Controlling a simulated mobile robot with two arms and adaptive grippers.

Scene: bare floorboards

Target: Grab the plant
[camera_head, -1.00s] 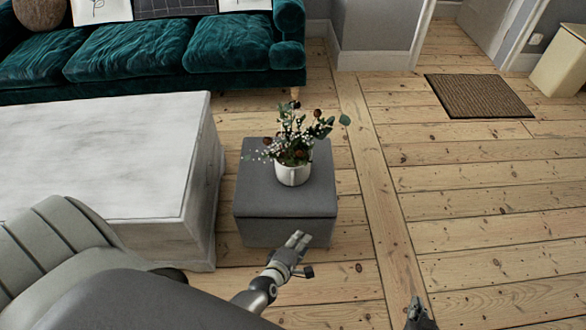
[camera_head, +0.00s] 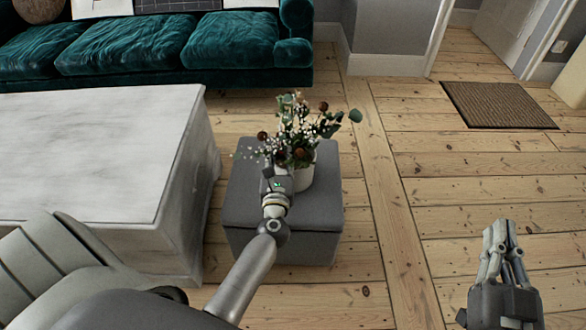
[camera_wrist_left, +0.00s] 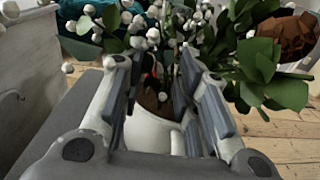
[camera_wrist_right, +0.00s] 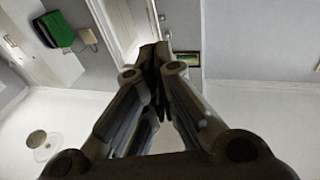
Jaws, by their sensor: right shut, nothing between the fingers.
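The plant (camera_head: 300,135), with green leaves, white berries and brown blooms, stands upright in a white pot (camera_head: 304,177) on a grey box-shaped stool. My left gripper (camera_head: 272,182) is at the pot's left front side and hides part of it. In the left wrist view, the left fingers (camera_wrist_left: 157,75) are spread apart, with the white pot (camera_wrist_left: 152,130) and stems showing between and beyond them. I cannot tell whether they touch the pot. My right gripper (camera_head: 500,228) is shut and empty, pointing up over the floor at the lower right, away from the plant.
The grey stool (camera_head: 290,222) stands close to a whitewashed wooden table (camera_head: 95,150) on its left. A teal sofa (camera_head: 180,45) is behind. A brown doormat (camera_head: 497,105) lies at the upper right. The floorboards right of the stool are clear.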

